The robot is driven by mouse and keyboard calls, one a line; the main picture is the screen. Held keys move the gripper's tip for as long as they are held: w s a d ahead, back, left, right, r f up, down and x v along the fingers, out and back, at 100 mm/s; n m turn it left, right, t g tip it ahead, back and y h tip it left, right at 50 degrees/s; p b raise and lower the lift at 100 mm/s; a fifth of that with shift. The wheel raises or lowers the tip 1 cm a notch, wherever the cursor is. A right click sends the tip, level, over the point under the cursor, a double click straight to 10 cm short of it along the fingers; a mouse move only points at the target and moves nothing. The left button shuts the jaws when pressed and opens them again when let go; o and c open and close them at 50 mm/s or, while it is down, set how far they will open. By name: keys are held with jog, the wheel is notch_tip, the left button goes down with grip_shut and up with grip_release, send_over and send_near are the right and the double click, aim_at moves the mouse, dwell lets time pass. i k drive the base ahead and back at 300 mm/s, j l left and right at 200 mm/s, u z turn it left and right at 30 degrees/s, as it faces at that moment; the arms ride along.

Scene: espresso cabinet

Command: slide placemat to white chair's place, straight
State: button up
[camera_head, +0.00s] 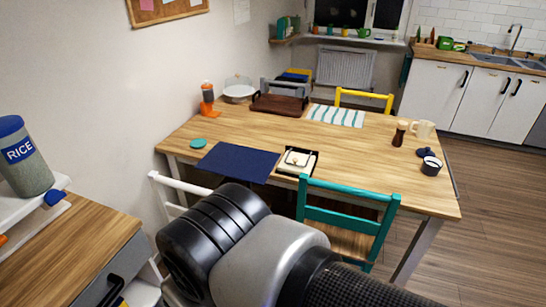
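A plain navy placemat (237,161) lies at the near edge of the wooden table (378,178) and seems to reach slightly past that edge. A white-and-teal striped placemat (336,115) lies at the far side, in front of the yellow chair (364,98). The white chair (168,190) stands at the near left side of the table, close to the navy placemat; my arm hides part of it. My arm fills the lower middle of the view. My gripper's fingers do not show.
A dark tray with a cream item (298,161) sits right of the navy placemat, behind the teal chair (347,215). A teal coaster (198,143) lies to its left. A brown tray (279,105) stands behind. The table's middle is clear.

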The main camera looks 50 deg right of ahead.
aim_at(248, 165)
jog(key=z, duration=1.3)
